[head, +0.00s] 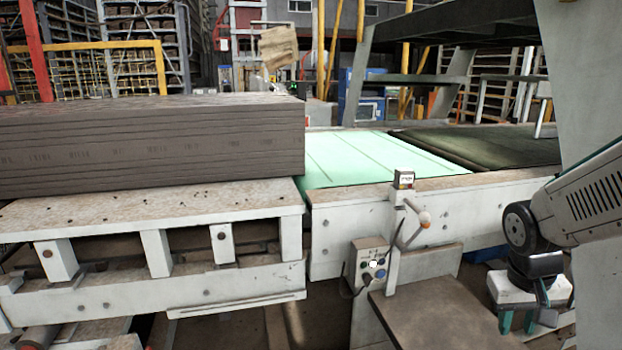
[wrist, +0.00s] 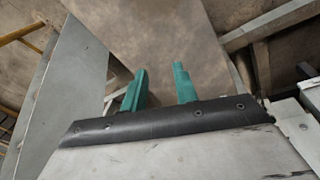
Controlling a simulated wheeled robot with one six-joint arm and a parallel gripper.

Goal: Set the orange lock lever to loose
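The lever does not show in the wrist view.
A control box (head: 371,263) with buttons sits left of the post. A small labelled box (head: 404,179) tops the post. A brown plate (head: 440,312) lies below. A long grey clay block (head: 150,145) rests on the left conveyor; a green belt (head: 375,157) runs behind.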

